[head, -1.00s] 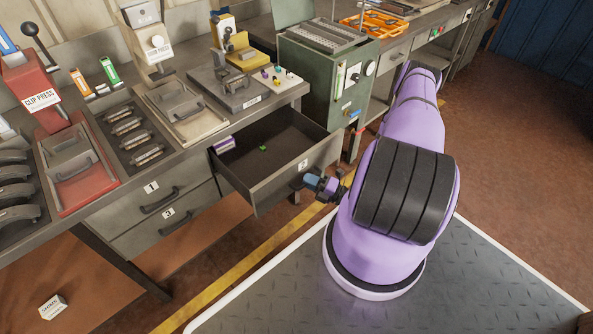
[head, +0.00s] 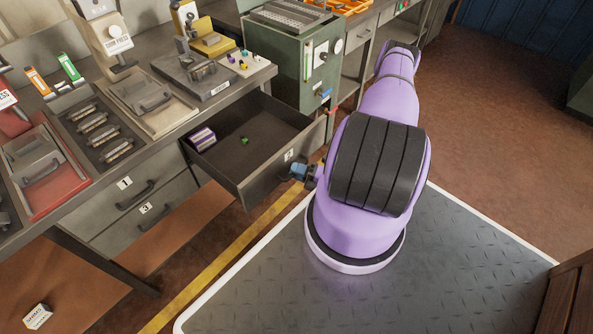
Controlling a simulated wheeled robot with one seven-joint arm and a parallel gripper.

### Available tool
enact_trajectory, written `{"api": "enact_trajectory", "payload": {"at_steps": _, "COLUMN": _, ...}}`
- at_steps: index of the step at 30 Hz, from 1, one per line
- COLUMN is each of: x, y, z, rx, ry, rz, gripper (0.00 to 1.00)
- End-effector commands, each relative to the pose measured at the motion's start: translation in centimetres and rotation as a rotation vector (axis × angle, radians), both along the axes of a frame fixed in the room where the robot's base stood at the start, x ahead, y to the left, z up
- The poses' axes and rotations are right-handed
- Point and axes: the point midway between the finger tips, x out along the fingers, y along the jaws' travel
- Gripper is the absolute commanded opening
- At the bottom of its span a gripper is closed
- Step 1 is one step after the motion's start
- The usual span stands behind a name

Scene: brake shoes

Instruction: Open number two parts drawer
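The number two drawer (head: 262,183) is pulled well out from under the bench at the middle of the head view. Its small number label (head: 289,155) shows on the front face. Inside lie a purple and white striped box (head: 202,139) at the left and a small green piece (head: 245,141). My gripper (head: 297,172) is at the right part of the drawer front, close to its handle. My arm hides most of the gripper and the handle, so I cannot tell whether its fingers are closed.
Drawers one (head: 138,196) and three (head: 151,218) are shut at the left. A green machine (head: 297,65) stands right of the open drawer. The bench top (head: 150,131) holds presses and trays. Floor with a yellow line (head: 222,262) lies in front.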

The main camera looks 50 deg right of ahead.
Motion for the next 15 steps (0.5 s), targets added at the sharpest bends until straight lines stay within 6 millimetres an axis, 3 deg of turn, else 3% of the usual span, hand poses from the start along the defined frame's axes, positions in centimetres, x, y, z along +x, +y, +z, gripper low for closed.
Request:
{"api": "enact_trajectory", "payload": {"at_steps": 8, "x": -0.3, "y": -0.2, "z": 0.0, "rx": 0.0, "ry": 0.0, "rz": -0.001, "gripper": 0.22}}
{"api": "enact_trajectory", "payload": {"at_steps": 15, "x": -3.3, "y": -1.6, "z": -0.6, "rx": 0.001, "ry": 0.0, "rz": -0.003, "gripper": 0.22}}
